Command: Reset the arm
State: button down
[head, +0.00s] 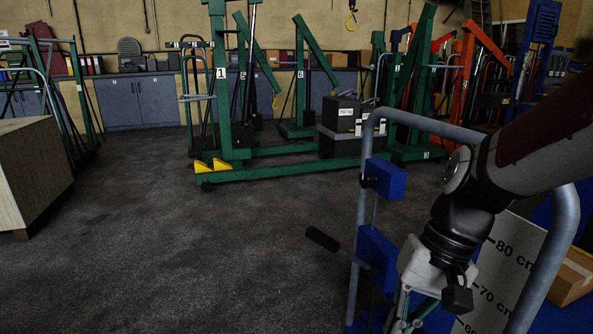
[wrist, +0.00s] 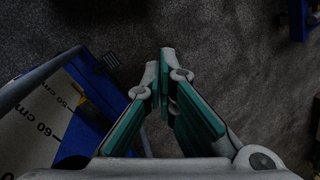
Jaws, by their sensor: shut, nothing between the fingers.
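My gripper (wrist: 164,75) is shut and empty in the wrist view, its green-padded fingers together over dark floor. In the head view my arm comes in from the right and the gripper (head: 408,300) points down, its fingertips cut off by the bottom edge. It hangs in front of or beside a blue trolley (head: 376,250) with a grey tube frame (head: 362,210); I cannot tell if they touch. A lever with a black grip (head: 322,239) sticks out to the left. A white scale board (head: 505,270) marked in cm stands behind the gripper, and its lower part shows in the wrist view (wrist: 35,125).
A wooden box (head: 30,175) is at the left and a cardboard box (head: 575,275) at the lower right. The carpet (head: 190,250) between is clear.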

jog(key=s+d+r+n+t+h, duration=0.1)
jog(key=s+d+r+h, duration=0.15)
jog(key=s, duration=0.65)
jog(key=s+d+r+n+h, duration=0.15)
jog(key=s+r, duration=0.25)
jog(key=s, duration=0.5)
notch_tip(320, 180, up, 36)
jog(key=t+p, duration=0.4)
jog(key=p, duration=3.1)
jog(key=shift+w+d+r+p, duration=0.2)
jog(key=shift+d+p, duration=0.1)
jog(key=shift+d, duration=0.05)
jog(key=shift+d, duration=0.15)
